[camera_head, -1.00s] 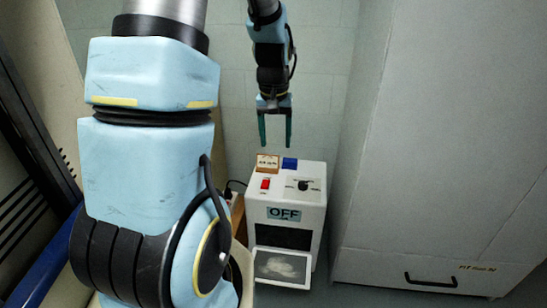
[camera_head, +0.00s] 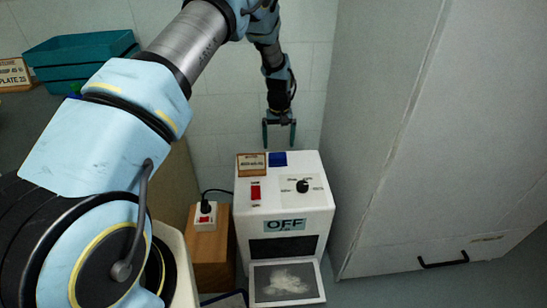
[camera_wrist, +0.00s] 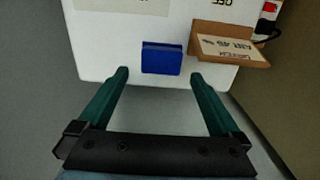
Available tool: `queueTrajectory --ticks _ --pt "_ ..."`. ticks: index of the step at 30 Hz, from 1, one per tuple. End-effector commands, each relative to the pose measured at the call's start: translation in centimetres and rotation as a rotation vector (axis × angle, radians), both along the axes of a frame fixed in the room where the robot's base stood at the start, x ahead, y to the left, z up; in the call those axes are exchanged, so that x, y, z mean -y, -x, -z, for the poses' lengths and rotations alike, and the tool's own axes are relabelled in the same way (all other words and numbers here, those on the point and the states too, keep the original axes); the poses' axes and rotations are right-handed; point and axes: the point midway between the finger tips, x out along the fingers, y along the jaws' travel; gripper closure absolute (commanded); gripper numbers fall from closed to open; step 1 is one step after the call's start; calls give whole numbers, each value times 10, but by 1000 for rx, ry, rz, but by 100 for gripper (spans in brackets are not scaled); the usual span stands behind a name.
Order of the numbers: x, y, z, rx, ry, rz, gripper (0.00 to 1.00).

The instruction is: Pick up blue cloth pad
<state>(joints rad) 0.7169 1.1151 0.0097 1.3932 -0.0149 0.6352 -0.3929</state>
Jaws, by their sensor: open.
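The blue cloth pad (camera_head: 278,159) lies on the top of the white machine (camera_head: 285,205), near its back edge. In the wrist view the pad (camera_wrist: 161,58) is a small blue block just beyond the fingertips, roughly centred between them. My gripper (camera_head: 279,146) is open and empty, with its green fingers pointing down just behind the pad in the head view. In the wrist view my gripper (camera_wrist: 163,80) has both fingertips apart and not touching the pad.
A wooden sign (camera_head: 251,164) stands close beside the pad. A wooden block with a socket (camera_head: 205,215) stands left. A tall grey cabinet (camera_head: 420,130) is right. Teal crates (camera_head: 80,55) sit at far left.

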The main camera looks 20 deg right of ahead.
Motion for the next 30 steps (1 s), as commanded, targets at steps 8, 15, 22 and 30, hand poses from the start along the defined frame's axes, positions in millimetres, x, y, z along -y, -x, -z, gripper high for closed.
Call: queueTrajectory --ticks 8,15,22,30 --pt "-1 -1 24 0 0 -1 0" --pt "-3 -2 56 -1 0 -1 0" --pt "-3 -3 72 2 2 -1 0" --pt "-3 -3 72 2 2 -1 11"
